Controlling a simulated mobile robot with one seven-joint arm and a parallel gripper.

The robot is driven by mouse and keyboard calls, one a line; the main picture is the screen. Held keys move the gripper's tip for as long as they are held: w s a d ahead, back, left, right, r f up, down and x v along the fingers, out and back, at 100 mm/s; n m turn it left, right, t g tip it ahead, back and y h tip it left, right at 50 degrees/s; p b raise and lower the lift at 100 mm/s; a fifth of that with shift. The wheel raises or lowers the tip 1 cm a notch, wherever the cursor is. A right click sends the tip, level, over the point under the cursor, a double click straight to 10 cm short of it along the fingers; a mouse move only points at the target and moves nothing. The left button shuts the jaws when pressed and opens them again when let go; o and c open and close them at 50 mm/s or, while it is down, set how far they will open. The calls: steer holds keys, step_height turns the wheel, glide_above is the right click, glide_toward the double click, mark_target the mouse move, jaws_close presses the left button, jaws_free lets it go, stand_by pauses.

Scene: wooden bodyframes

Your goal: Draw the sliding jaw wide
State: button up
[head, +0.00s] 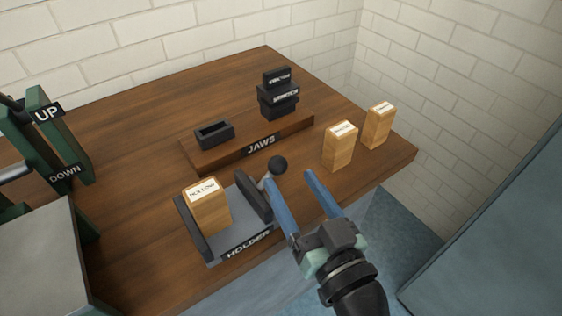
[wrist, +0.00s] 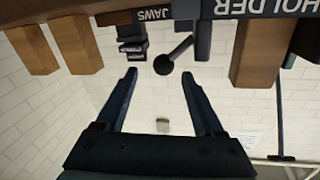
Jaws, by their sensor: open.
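The holder (head: 240,243) is a grey tray at the table's front edge, with a dark fixed wall on its left. Its dark sliding jaw (head: 253,197) stands on the right side, with a short rod ending in a black ball knob (head: 277,165). A wooden block labelled HOLLOW (head: 209,212) stands upright between wall and jaw; I cannot tell if the jaw touches it. My gripper (head: 289,177) is open and empty, its blue fingers pointing toward the knob. In the wrist view the knob (wrist: 163,64) lies between the fingertips (wrist: 159,74), apparently just beyond them.
Behind the holder is a wooden JAWS rack (head: 225,152) with a black slotted piece (head: 214,134) and stacked black pieces (head: 279,98). Two wooden blocks (head: 340,147) (head: 377,126) stand at right. A green UP/DOWN machine (head: 45,140) is at left. The table's back left is clear.

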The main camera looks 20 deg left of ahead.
steer(key=shift+v, duration=2.25)
steer(key=w+d+r+m+t+h, duration=0.1)
steer(key=w+r+t+h, duration=0.25)
steer(key=r, duration=0.75)
steer(key=w+d+r+m+t+h, duration=0.1)
steer(key=w+r+t+h, duration=0.25)
steer(key=r, duration=0.65)
steer(key=s+d+r+m+t+h, duration=0.15)
steer(key=s+r+t, duration=0.25)
steer(key=r, duration=0.6)
steer(key=s+d+r+m+t+h, duration=0.1)
steer(key=s+r+m+t+h, duration=0.3)
steer(key=r, duration=0.6)
step_height(320, 180, up, 24)
steer(key=n+g+p, duration=0.1)
steer(key=p, duration=2.4)
steer(key=shift+y, duration=0.35)
steer(key=shift+w+f+n, duration=0.1)
steer(key=shift+f+n, duration=0.1)
steer(key=shift+n, duration=0.05)
